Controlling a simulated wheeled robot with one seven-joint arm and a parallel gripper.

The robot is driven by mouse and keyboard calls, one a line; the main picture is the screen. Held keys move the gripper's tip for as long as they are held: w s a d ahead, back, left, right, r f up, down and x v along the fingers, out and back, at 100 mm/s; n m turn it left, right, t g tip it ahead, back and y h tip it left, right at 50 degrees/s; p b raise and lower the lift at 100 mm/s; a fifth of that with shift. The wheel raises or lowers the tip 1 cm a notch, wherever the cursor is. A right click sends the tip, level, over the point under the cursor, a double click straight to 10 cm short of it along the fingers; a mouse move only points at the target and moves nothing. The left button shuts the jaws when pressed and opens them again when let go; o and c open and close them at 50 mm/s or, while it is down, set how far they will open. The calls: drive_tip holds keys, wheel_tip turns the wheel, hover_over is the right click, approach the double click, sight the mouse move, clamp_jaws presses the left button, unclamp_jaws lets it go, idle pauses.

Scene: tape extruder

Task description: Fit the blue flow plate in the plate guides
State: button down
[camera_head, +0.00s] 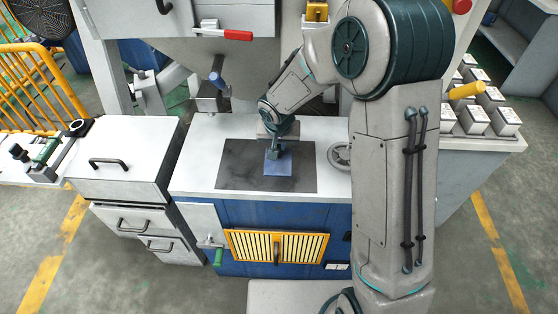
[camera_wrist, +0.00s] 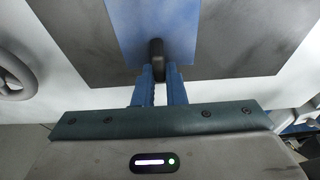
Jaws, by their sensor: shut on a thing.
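The blue flow plate (camera_head: 279,168) is over the dark mat on the white worktop. I cannot tell whether it rests on the mat or hangs just above it. My gripper (camera_head: 273,152) is above the plate, pointing down. In the wrist view, the fingers of my gripper (camera_wrist: 158,76) are shut on the black knob (camera_wrist: 156,52) of the plate, and the plate (camera_wrist: 150,25) spreads out beyond it, cut off by the frame's top edge. I cannot make out the plate guides in either view.
The dark mat (camera_head: 230,175) lies on the white worktop (camera_head: 200,150), with a handwheel (camera_head: 339,156) to its right. A grey drawer cabinet (camera_head: 125,165) is at the left. Several white-topped blocks (camera_head: 474,120) stand at the right.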

drive_tip(key=shift+r, duration=0.2)
drive_tip(key=shift+r+p, duration=1.8)
drive_tip(key=shift+r, duration=0.8)
